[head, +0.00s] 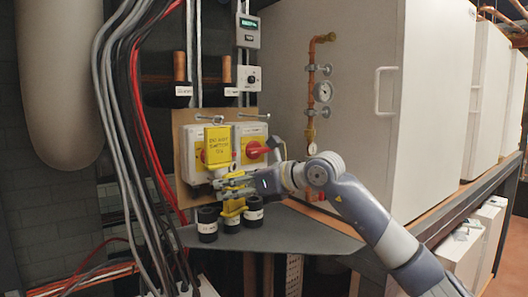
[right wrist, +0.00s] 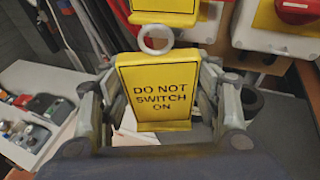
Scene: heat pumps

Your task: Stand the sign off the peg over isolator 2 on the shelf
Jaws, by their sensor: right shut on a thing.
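My right gripper (head: 236,186) is shut on a yellow sign (right wrist: 157,92), which reads "DO NOT SWITCH ON" and has a ring at its top. In the head view the sign (head: 233,207) is partly hidden by the fingers, low over the grey shelf (head: 305,234); I cannot tell whether it touches. Another yellow sign (head: 217,145) hangs in front of the left isolator (head: 193,140). The right isolator (head: 253,134) shows its red knob uncovered, and the peg (head: 252,116) above it is bare. Isolator numbers are not readable. My left gripper is not in view.
Black cylinders with white labels (head: 207,224) stand close around the held sign, with another at the right (head: 253,212). Cables (head: 120,120) run down at the left. The shelf's right part is clear.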

